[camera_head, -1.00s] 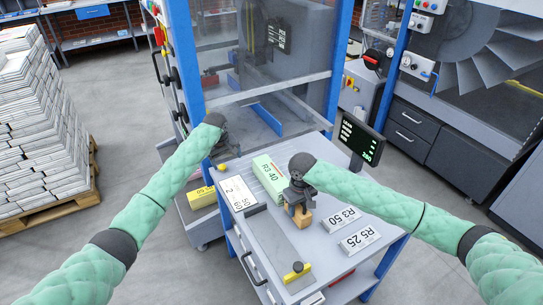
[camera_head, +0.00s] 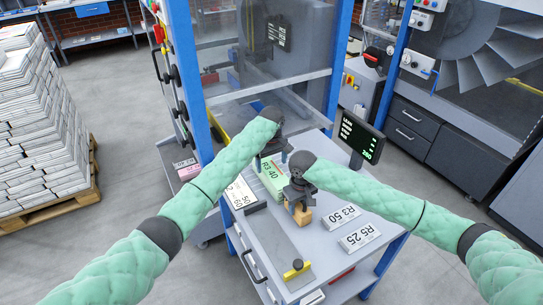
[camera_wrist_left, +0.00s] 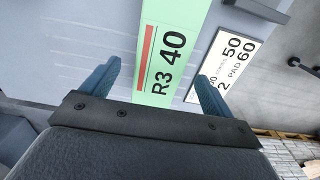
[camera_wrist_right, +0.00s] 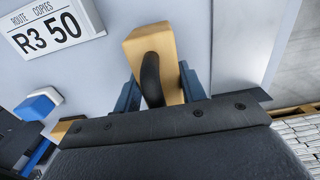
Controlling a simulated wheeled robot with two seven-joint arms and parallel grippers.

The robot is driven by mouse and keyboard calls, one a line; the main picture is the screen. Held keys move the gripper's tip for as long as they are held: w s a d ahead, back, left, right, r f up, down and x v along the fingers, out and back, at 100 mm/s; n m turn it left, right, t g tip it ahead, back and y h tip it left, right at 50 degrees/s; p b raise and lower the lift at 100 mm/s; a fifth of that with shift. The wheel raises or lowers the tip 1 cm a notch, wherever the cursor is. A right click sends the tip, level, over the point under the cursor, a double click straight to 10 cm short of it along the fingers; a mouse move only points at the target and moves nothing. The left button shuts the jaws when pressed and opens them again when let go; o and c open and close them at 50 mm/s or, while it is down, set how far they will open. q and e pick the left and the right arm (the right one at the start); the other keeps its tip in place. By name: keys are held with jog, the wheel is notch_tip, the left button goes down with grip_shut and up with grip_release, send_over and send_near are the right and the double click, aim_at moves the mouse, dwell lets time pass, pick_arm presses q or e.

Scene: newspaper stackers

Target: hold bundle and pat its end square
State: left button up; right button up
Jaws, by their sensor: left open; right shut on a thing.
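The bundle (camera_head: 271,182) has a light green top marked R3 40 and lies on the grey bench. My left gripper (camera_head: 272,158) is open over its far end. In the left wrist view the bundle (camera_wrist_left: 163,50) shows between the spread fingers of the left gripper (camera_wrist_left: 155,85), with gaps on both sides; I cannot tell its height above it. My right gripper (camera_head: 299,203) is shut on a wooden block (camera_head: 304,216) with a black handle, right of the bundle's near part. The block also shows in the right wrist view (camera_wrist_right: 150,45).
A white card (camera_head: 241,193) lies left of the bundle. Cards R3 50 (camera_head: 343,217) and R5 25 (camera_head: 359,238) lie at right. A screen (camera_head: 361,137) stands at the back right. The bench (camera_head: 315,245) has bare room in front.

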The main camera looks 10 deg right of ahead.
aim_at(271, 176)
pick_arm(q)
notch_tip(271, 176, down, 8)
jog(key=shift+r, duration=0.15)
dwell(0.3)
jog(key=c, duration=1.8)
jog(key=shift+c, duration=0.2)
pick_arm(e)
jog(key=shift+w+a, duration=0.25)
jog(key=shift+w, duration=0.4)
jog(key=shift+w+a, duration=0.2)
jog(key=shift+w, duration=0.4)
dwell(0.4)
jog(key=shift+s, duration=0.15)
jog(key=shift+s+d, duration=0.3)
jog(key=shift+s, duration=0.45)
jog(key=shift+s+d, duration=0.3)
jog(key=shift+s, duration=0.45)
